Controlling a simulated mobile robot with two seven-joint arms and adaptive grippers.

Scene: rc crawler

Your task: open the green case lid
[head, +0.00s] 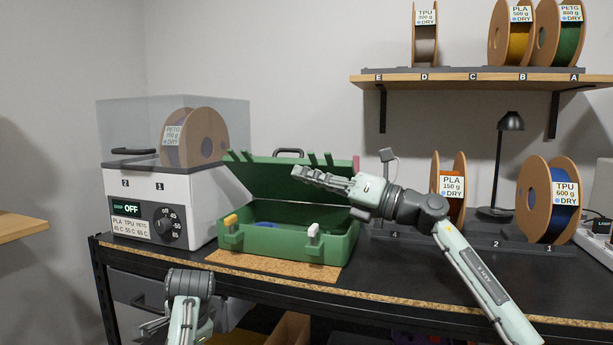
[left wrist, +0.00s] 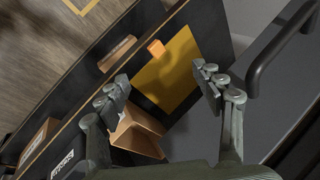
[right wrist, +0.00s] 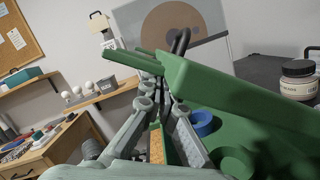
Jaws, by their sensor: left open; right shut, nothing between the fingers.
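The green case (head: 290,243) stands on the table, with a yellow latch (head: 231,219) and a white latch (head: 314,231) on its front. Its green lid (head: 265,178) is raised and tilted above the body, leaving the inside partly visible. In the right wrist view the lid (right wrist: 245,98) passes close beside my fingers, above the case interior. My right gripper (head: 298,173) is shut and empty in front of the lid's underside; I cannot tell whether it touches. My left gripper (head: 148,329) is open and empty, low in front of the table; it also shows in the left wrist view (left wrist: 160,84).
A white dryer (head: 155,205) with a clear cover stands left of the case. Spools, including an orange one (head: 437,210) and a blue one (head: 562,205), and a black lamp (head: 510,122) stand to the right. A shelf (head: 450,80) hangs above. A blue ring-shaped item (right wrist: 203,122) lies inside the case.

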